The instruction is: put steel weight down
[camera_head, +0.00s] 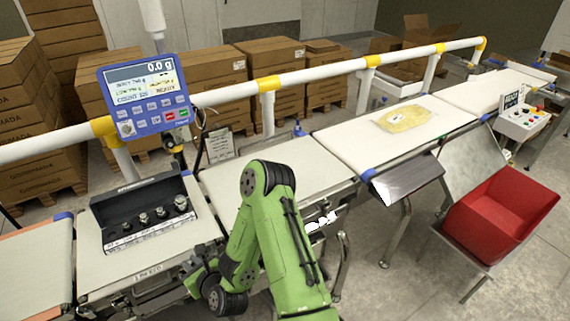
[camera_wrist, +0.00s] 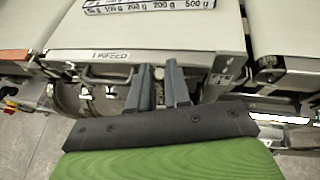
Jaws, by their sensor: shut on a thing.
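My gripper (camera_wrist: 159,84) is shut on a small steel weight (camera_wrist: 159,73). Only a little of the weight shows between the two grey fingers in the wrist view. The gripper is in front of the conveyor section labelled INFEED (camera_wrist: 110,56), near its front edge. In the head view my green arm reaches down to the left, and the fingers and held weight are hard to make out there. The dark weight case (camera_head: 115,200) stands open on the infeed section. Several steel weights stand in a row in it, and its labelled front strip also shows in the wrist view (camera_wrist: 150,6).
The blue scale display (camera_head: 145,92) reads 0.0 g. The belt section (camera_head: 270,175) right of the case is bare. A yellowish bag (camera_head: 404,118) lies further along. A white rail (camera_head: 320,70) runs behind; a red bin (camera_head: 500,215) stands at right.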

